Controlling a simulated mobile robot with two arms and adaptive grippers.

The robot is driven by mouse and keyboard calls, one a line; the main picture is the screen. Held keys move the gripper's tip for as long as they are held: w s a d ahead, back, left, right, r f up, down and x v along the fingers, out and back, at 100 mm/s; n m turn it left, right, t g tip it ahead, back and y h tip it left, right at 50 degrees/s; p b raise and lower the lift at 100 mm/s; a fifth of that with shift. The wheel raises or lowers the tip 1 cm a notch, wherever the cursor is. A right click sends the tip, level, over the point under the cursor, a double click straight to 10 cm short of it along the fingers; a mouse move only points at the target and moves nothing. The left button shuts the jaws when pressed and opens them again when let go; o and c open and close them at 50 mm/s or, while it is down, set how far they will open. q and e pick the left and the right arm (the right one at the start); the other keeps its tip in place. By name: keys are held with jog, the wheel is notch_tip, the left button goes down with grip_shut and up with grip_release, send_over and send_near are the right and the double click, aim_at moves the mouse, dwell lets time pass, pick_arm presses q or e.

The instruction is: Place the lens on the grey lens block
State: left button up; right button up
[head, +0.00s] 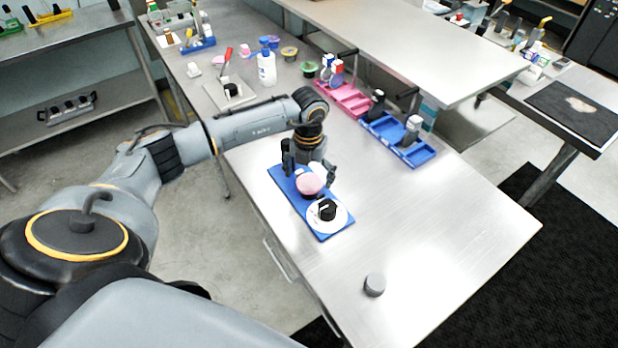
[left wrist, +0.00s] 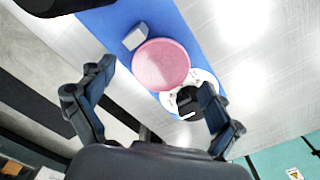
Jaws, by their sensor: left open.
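A round pink disc (head: 310,184), which looks like the lens, lies on a blue mat (head: 333,235) on the metal table. My left gripper (head: 309,167) is open just above the disc's far side, its fingers apart and empty. In the left wrist view the pink disc (left wrist: 161,64) lies ahead, between the lines of the open fingers (left wrist: 157,78). A short grey cylinder (head: 375,284), which looks like the grey lens block, stands alone near the table's front edge with nothing on it. My right gripper is not in view.
On the mat, a white round dish (head: 341,221) with a black knobbed piece (head: 327,208) stands close to the disc. A small light grey block (left wrist: 135,36) lies on its other side. Pink (head: 345,97) and blue (head: 413,152) trays stand farther back. The table's right side is clear.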

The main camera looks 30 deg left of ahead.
pick_arm(q)
jog(key=shift+f, duration=0.25)
jog(key=c, duration=1.1)
jog(key=shift+r, duration=0.1)
jog(key=shift+c, duration=0.2)
